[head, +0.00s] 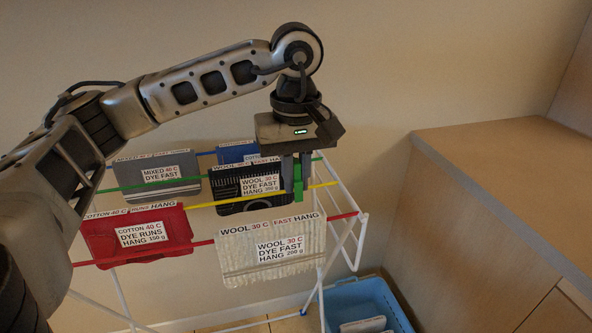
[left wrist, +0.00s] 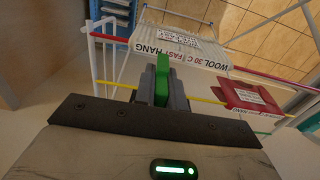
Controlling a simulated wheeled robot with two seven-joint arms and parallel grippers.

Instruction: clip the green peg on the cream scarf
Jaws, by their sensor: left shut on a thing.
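The cream scarf (head: 240,262) hangs over the front red rod of a drying rack, with a label reading wool 30 C, dye fast, hang. Its top strip and upper part also show in the left wrist view (left wrist: 206,52). My left gripper (head: 297,186) points down behind and above the scarf's right end, apart from it. It is shut on the green peg (head: 298,194), which stands upright between the fingers in the left wrist view (left wrist: 161,82). The fingers partly hide the peg in the head view. My right gripper is in neither view.
A red cloth (head: 178,222) hangs left of the scarf. A black patterned cloth (head: 233,208), a grey cloth (head: 150,192) and a blue cloth (head: 232,154) hang farther back. A blue basket (head: 385,290) stands low at right beside a wooden cabinet (head: 490,150).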

